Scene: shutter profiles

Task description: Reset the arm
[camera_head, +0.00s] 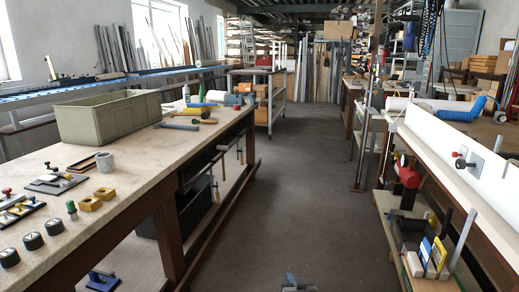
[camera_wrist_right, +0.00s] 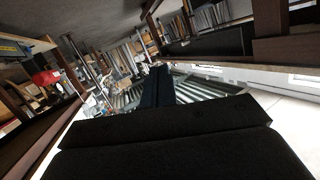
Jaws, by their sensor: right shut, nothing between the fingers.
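My right gripper (camera_head: 298,284) shows only as a small grey piece at the bottom edge of the head view, above the open floor and apart from both benches. In the right wrist view its dark fingers (camera_wrist_right: 160,86) stand together at the middle, with nothing between them. My left gripper is not in view. No object is held.
A long workbench (camera_head: 130,185) on the left carries a green crate (camera_head: 110,117), hammers, black knobs and small blocks. A bench (camera_head: 440,140) with white profiles and a lower shelf of boxes stands on the right. The floor (camera_head: 285,200) between them is clear.

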